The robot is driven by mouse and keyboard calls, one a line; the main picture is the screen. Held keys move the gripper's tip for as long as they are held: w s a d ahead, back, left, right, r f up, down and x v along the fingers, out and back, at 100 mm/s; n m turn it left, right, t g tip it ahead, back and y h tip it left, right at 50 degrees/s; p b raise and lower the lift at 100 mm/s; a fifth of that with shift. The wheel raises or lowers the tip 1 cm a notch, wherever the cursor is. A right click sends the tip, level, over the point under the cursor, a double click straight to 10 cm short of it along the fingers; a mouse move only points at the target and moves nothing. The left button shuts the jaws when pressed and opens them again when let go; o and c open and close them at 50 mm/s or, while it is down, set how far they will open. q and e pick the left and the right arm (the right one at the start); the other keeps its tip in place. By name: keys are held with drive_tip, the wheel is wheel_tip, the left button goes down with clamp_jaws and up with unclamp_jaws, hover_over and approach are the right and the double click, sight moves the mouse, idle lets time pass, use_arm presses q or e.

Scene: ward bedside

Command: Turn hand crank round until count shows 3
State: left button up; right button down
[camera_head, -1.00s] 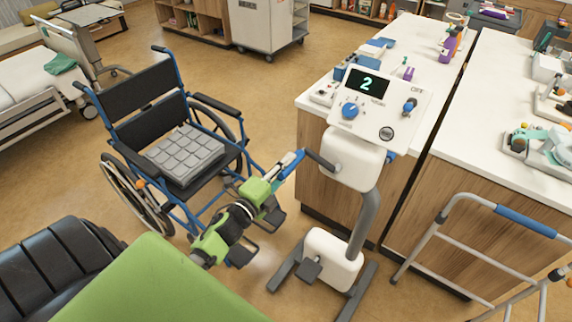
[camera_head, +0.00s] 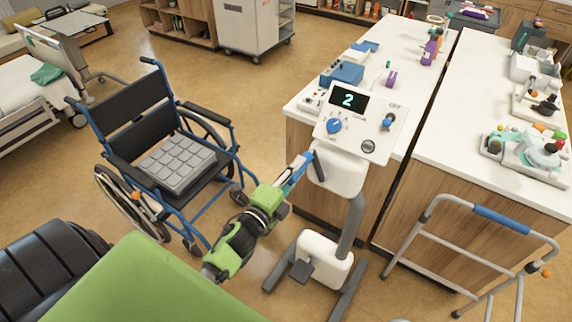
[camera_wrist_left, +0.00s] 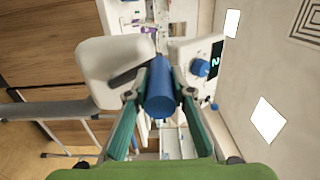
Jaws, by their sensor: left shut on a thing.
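The crank machine is a white unit on a grey post, with a tilted control panel (camera_head: 360,125) on top. Its display (camera_head: 348,99) reads 2, and a blue knob (camera_head: 334,126) sits below it. The display also shows at the right in the left wrist view (camera_wrist_left: 214,62). The dark crank arm (camera_head: 318,164) comes off the white housing (camera_head: 338,174). My left gripper (camera_head: 300,163) is shut on the blue crank handle (camera_wrist_left: 160,88), at the housing's left side. The fingers lie on both sides of the handle in the wrist view. My right gripper is not in view.
A blue wheelchair (camera_head: 150,120) with a grey cushion stands left of my left arm. A white-topped counter (camera_head: 400,60) with several small items is behind the machine. A walker (camera_head: 480,240) stands at the right. Open floor lies between wheelchair and counter.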

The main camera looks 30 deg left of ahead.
use_arm(q)
drive_tip(key=shift+d, duration=0.4)
drive_tip(key=d, duration=0.5)
drive_tip(key=shift+s+r, duration=0.15)
drive_tip(key=shift+r, duration=0.1)
drive_tip(key=o, duration=1.2)
drive_tip(key=shift+a, duration=0.1)
drive_tip(key=shift+o, duration=0.2)
drive_tip(key=shift+r, duration=0.1)
drive_tip(key=s, duration=0.7)
drive_tip(key=shift+a, duration=0.2)
